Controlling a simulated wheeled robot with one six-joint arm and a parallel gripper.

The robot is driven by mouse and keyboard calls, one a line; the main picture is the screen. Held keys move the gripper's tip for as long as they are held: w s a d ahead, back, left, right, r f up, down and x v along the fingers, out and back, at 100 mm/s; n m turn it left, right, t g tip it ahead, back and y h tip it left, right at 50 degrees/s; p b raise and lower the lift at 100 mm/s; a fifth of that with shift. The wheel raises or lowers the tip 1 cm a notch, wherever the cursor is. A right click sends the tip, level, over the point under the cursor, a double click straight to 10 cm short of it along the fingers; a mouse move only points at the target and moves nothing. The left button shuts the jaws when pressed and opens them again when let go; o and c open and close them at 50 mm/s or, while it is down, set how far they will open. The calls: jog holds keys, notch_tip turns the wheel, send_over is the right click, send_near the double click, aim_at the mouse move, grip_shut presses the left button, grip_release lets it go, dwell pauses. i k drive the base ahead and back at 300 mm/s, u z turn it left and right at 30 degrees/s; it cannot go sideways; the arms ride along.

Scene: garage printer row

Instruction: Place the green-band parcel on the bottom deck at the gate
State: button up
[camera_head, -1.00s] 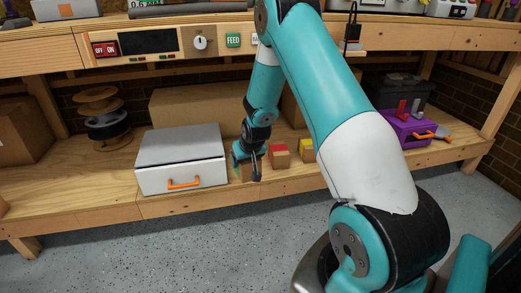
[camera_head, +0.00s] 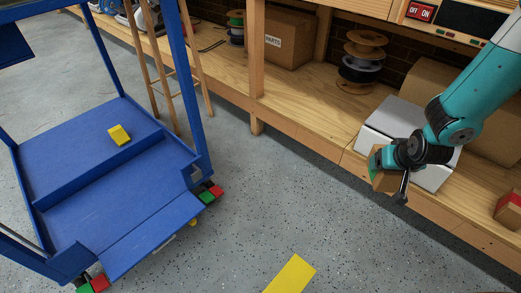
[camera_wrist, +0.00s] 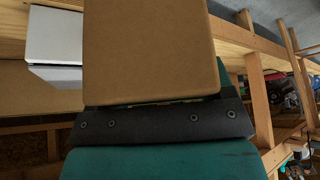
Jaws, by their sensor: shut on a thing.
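My gripper (camera_head: 388,166) is shut on a brown parcel (camera_head: 383,181), in front of the white drawer box. The parcel also fills the upper middle of the wrist view (camera_wrist: 150,50), its plain brown face towards the camera. A little green shows at its edge by the jaws; most of the band is hidden. The blue cart stands at left in the head view. Its bottom deck (camera_head: 75,160) is split by a raised blue divider (camera_head: 95,172). A blue flap (camera_head: 150,238) slopes out at the near side, apparently the gate. A yellow block (camera_head: 119,135) lies on the deck's far part.
The white drawer box (camera_head: 395,122) and a red-topped parcel (camera_head: 511,208) are on the wooden shelf. A post (camera_head: 257,70) stands at the shelf front. Blue cart uprights (camera_head: 188,90) flank the deck. Speckled floor with a yellow strip (camera_head: 290,275) lies open between cart and shelf.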

aim_at(125, 207)
jog(key=u, duration=0.2)
jog(key=i, duration=0.3)
jog(key=u, duration=3.95)
jog(key=k, duration=0.25)
jog(key=z, duration=1.4)
jog(key=i, duration=0.5)
jog(key=u, duration=0.05)
